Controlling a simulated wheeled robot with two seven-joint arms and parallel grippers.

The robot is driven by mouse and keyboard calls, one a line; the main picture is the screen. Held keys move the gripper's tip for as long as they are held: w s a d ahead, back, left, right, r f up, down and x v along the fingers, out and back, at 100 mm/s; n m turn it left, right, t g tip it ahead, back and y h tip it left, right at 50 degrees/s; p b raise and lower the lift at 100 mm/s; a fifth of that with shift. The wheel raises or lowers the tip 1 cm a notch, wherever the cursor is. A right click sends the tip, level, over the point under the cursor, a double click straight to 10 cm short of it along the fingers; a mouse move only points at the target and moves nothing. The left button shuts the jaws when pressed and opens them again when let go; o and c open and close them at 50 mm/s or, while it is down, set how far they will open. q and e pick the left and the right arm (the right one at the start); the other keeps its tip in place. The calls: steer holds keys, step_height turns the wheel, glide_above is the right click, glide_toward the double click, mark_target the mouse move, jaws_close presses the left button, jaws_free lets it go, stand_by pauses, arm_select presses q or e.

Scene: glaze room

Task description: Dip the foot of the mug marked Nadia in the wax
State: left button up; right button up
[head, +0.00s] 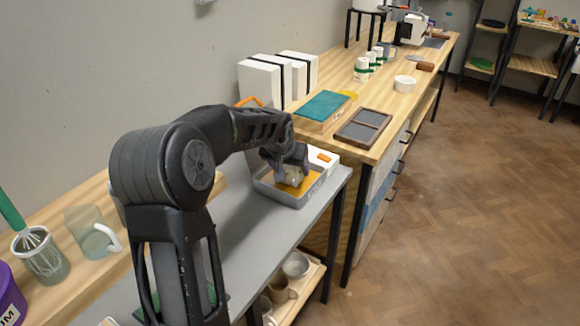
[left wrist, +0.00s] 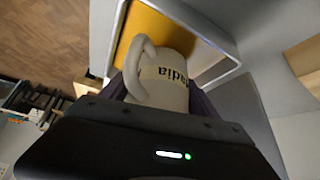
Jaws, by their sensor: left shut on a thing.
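My left gripper (head: 290,170) is shut on the mug (head: 293,177), which is cream with a handle. In the left wrist view the mug (left wrist: 165,80) shows dark letters reading "adia", the first letter hidden by the handle. The wax (head: 303,187) is an orange-yellow layer in a grey rectangular pan (head: 290,199); it also shows in the left wrist view (left wrist: 155,30). The mug is at the pan, over or in the wax; I cannot tell whether its foot touches it. My right gripper is not in view.
The pan stands at the far end of a grey table (head: 245,228), with a white box with an orange patch (head: 322,158) behind it. A wooden bench beyond holds a teal-topped box (head: 325,106) and a dark framed tray (head: 364,125). A glass jug (head: 92,232) and a whisk in a jar (head: 40,255) stand at left.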

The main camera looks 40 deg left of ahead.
arm_select(q)
steer(key=shift+f+b, duration=0.8)
steer(key=shift+f, duration=0.2)
stand_by(1.5)
steer(key=shift+r, duration=0.15)
steer(key=shift+r+p, duration=0.9)
steer(key=shift+r, duration=0.55)
steer(key=shift+r, duration=0.1)
step_height(320, 180, up, 7)
steer(key=p, duration=0.4)
steer(key=shift+p, duration=0.3)
steer(key=shift+d, duration=0.1)
stand_by(0.4)
